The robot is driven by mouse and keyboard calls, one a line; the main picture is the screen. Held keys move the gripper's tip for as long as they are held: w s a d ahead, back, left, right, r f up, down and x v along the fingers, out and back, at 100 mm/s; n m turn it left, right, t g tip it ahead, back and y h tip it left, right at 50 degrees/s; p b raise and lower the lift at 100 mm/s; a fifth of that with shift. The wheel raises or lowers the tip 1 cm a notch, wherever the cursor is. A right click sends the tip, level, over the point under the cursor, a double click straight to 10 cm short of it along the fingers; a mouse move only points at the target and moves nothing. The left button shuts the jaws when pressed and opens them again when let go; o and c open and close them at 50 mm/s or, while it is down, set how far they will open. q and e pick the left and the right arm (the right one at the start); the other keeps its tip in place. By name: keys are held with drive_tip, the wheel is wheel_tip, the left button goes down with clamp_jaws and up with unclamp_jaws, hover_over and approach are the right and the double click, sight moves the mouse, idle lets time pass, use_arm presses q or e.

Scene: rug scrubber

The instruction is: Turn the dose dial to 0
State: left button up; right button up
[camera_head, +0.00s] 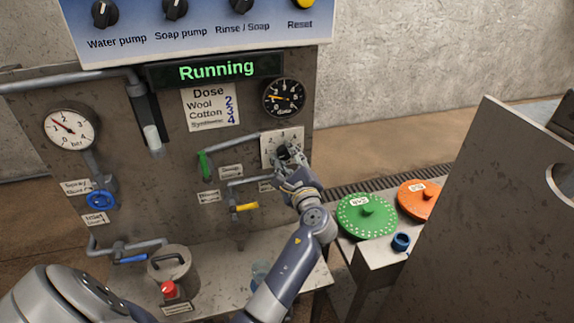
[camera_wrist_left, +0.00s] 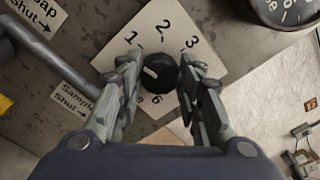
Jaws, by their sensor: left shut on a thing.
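The dose dial is a round black knob (camera_wrist_left: 160,76) with a short white mark, on a pale square plate (camera_head: 270,144) printed with numbers. In the left wrist view the 1, 2 and 3 show above the knob, and small digits, one of them a 6, show below it; I cannot see the 0. The white mark sits left of the knob's middle; which number it points to is not clear. My left gripper (camera_head: 290,160) is shut on the knob, with one finger on each side. In the head view the gripper hides the knob. My right gripper is not in view.
A lit "Running" display (camera_head: 216,69), a dose card (camera_head: 211,106) and a round dose gauge (camera_head: 284,98) are above the plate. A green-handled valve (camera_head: 204,165) and a yellow-handled valve (camera_head: 246,207) stand left of my gripper. Green (camera_head: 367,222) and orange (camera_head: 414,203) lids lie at right.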

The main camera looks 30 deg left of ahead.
use_arm(q)
drive_tip(key=n+b, duration=0.3)
drive_tip(key=n, duration=0.1)
drive_tip(key=shift+f, duration=0.2)
drive_tip(key=shift+r+n+b, duration=0.1)
drive_tip(key=shift+n+b, duration=1.05)
drive_tip(key=shift+n, duration=0.15)
drive_tip(key=o, duration=1.1)
drive_tip(key=shift+c, duration=0.2)
drive_tip(key=shift+r, duration=0.1)
